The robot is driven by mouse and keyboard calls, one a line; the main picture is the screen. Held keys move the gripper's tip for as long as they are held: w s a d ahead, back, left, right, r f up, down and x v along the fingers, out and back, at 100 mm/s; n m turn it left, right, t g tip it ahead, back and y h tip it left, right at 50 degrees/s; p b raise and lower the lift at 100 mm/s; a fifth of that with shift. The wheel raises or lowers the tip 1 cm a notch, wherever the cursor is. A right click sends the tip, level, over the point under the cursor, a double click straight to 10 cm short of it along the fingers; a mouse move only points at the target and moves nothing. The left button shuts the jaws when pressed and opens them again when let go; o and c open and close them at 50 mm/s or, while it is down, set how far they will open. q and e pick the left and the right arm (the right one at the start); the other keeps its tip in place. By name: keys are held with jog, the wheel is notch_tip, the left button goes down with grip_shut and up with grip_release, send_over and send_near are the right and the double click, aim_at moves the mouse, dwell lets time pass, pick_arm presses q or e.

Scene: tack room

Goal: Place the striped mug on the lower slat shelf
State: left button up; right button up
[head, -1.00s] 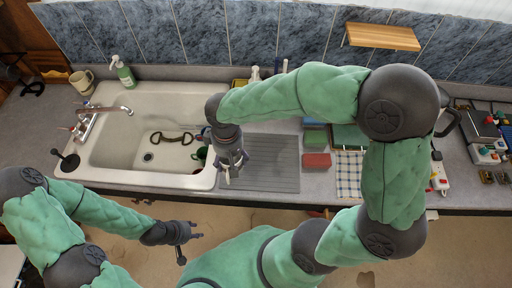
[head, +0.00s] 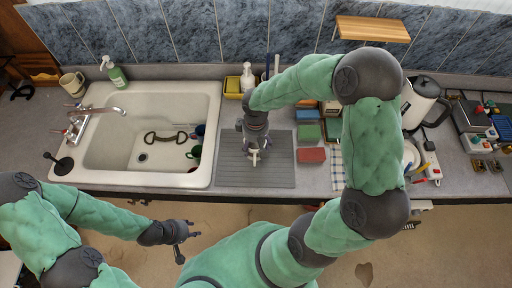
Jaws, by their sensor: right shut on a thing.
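My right gripper (head: 254,155) is over the grey ribbed drainboard (head: 282,175), right of the sink. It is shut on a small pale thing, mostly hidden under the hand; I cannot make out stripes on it. My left gripper (head: 188,237) is empty in front of the counter, its fingers apart. A wooden shelf (head: 372,29) is on the tiled wall at the upper right, with nothing on it; no second shelf is clear. A beige mug (head: 72,83) stands behind the sink on the left.
The white sink (head: 120,165) holds a green mug (head: 194,152), a dark blue mug (head: 200,131) and a dark handled thing (head: 165,138). Sponges (head: 311,154) lie right of the drainboard. A kettle (head: 421,100) and a power strip (head: 431,160) are further right.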

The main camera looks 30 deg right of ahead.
aim_at(256, 148)
jog(key=shift+w+d+f, duration=0.1)
jog(key=shift+d+f, duration=0.05)
jog(key=shift+f, duration=1.55)
jog(key=shift+f, duration=0.1)
jog(key=o, duration=1)
jog(key=shift+f, duration=0.1)
jog(key=o, duration=0.4)
